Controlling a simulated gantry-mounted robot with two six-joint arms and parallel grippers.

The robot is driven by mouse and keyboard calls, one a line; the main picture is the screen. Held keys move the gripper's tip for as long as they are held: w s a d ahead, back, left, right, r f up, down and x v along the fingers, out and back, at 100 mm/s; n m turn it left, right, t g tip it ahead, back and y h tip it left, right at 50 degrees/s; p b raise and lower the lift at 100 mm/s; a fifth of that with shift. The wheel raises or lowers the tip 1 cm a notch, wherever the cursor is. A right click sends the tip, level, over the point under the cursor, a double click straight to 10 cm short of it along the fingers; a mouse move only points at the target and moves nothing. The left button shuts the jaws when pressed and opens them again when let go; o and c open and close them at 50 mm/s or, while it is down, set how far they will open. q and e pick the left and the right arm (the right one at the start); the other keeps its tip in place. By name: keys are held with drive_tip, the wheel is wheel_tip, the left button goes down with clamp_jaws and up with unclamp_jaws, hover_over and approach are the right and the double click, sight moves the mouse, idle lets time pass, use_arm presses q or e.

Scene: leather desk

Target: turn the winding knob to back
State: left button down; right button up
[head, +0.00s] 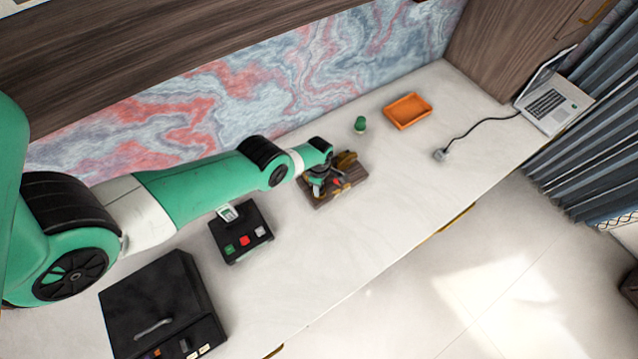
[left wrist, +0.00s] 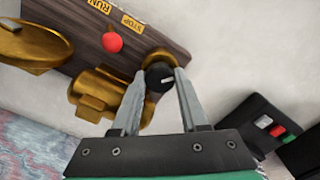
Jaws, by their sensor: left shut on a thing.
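A dark wooden board (head: 330,196) with brass parts lies on the white desk. In the left wrist view the board (left wrist: 150,38) carries a black winding knob (left wrist: 159,77) with a short pale mark, on a round brass base. My left gripper (head: 321,190) is over the board. In the wrist view its two grey fingers (left wrist: 160,80) are on either side of the knob, shut on it. A red ball (left wrist: 112,43) sits beside the RUN and STOP labels. In the head view the gripper hides the knob. My right gripper is not in view.
A black button box (head: 232,252) and a larger black case (head: 150,290) stand left of the board. A green object (head: 360,125), an orange tray (head: 407,110), a plug with cable (head: 441,155) and a laptop (head: 552,103) are to the right. The desk's front area is clear.

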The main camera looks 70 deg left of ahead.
use_arm(q)
drive_tip(key=n, duration=0.3)
drive_tip(key=shift+n, duration=2.2)
drive_tip(key=shift+c, duration=2.2)
unclamp_jaws()
